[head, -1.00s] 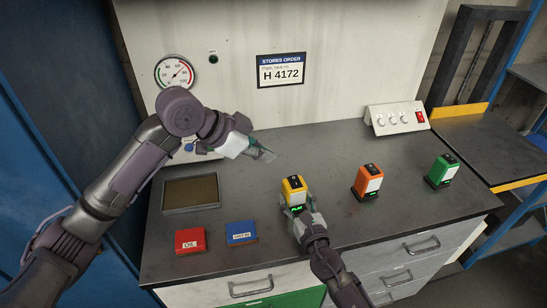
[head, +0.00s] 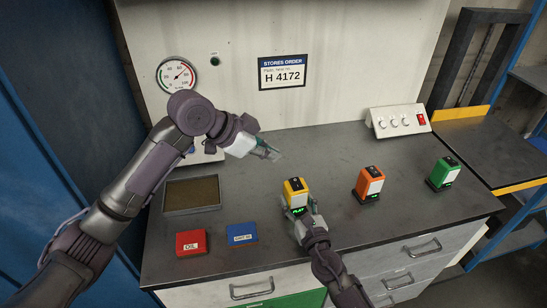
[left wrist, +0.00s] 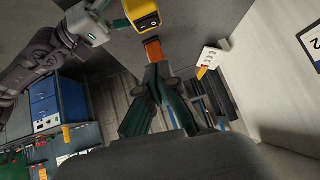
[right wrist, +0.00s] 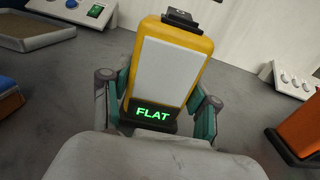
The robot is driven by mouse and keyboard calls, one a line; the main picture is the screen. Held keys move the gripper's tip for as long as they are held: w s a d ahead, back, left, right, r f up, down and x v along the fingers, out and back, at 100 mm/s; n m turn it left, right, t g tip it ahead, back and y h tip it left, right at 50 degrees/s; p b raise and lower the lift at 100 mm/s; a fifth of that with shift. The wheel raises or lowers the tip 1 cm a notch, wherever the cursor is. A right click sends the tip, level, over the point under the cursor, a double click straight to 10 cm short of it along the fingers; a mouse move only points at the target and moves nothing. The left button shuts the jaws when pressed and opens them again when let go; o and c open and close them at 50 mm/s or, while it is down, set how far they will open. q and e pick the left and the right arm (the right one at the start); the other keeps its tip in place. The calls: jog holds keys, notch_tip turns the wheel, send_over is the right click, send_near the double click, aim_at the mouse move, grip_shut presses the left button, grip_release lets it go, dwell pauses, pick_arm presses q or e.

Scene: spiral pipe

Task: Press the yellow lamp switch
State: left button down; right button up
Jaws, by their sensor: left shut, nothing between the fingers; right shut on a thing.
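The yellow lamp (head: 294,189) stands upright on the bench, with a black rocker switch (right wrist: 182,17) on top. Its pale front panel (right wrist: 167,71) and the green word FLAT below it show in the right wrist view. My right gripper (head: 305,219) is shut around the lamp's lower part, one finger on each side. My left gripper (head: 275,154) is shut and empty in the air, behind and left of the lamp, apart from it. The yellow lamp also shows at the top of the left wrist view (left wrist: 141,14).
An orange lamp (head: 369,184) and a green lamp (head: 443,173) stand to the right. A red box (head: 190,243), a blue box (head: 242,234) and a shallow tray (head: 167,209) lie left. A white control box (head: 398,121) is at the back. The bench between is clear.

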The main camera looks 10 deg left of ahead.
pick_arm(q)
send_over(297, 180)
jog(key=s+a, duration=0.2)
jog(key=f, duration=0.5)
jog(key=shift+w+d+f, duration=0.1)
jog(key=shift+w+f, duration=0.05)
jog(key=shift+w, duration=0.1)
jog(key=f, duration=0.3)
jog(key=shift+w+f, duration=0.25)
jog(key=shift+w, duration=0.05)
jog(key=shift+f, duration=0.45)
jog(key=shift+w, duration=0.1)
jog(key=shift+f, duration=0.3)
jog(key=shift+s+d, duration=0.25)
jog(key=shift+s, duration=0.55)
jog(key=shift+r, duration=0.15)
